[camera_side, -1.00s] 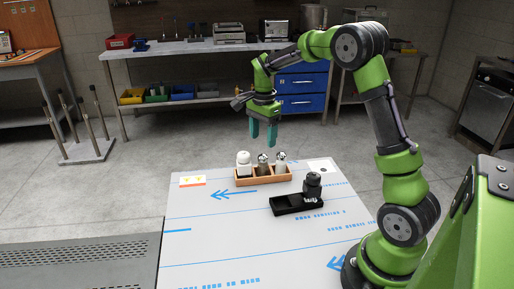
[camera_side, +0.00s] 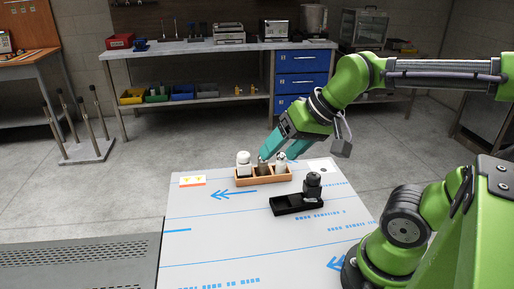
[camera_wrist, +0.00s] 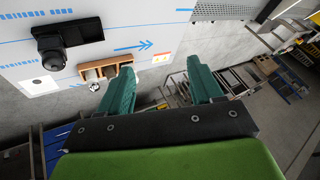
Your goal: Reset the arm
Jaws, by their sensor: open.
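My gripper (camera_side: 272,145) is open and empty, with teal fingers. In the side view it is tilted, pointing down and left, and overlaps the shakers in the picture; I cannot tell its exact distance from them. In the wrist view its fingers (camera_wrist: 160,90) stand apart with nothing between them, and the left finger hides part of the wooden holder.
A wooden holder (camera_side: 246,182) with several shakers, among them a white one (camera_side: 243,163), stands on the white table (camera_side: 215,235). The table's front is clear. A workbench (camera_side: 190,47) stands behind.

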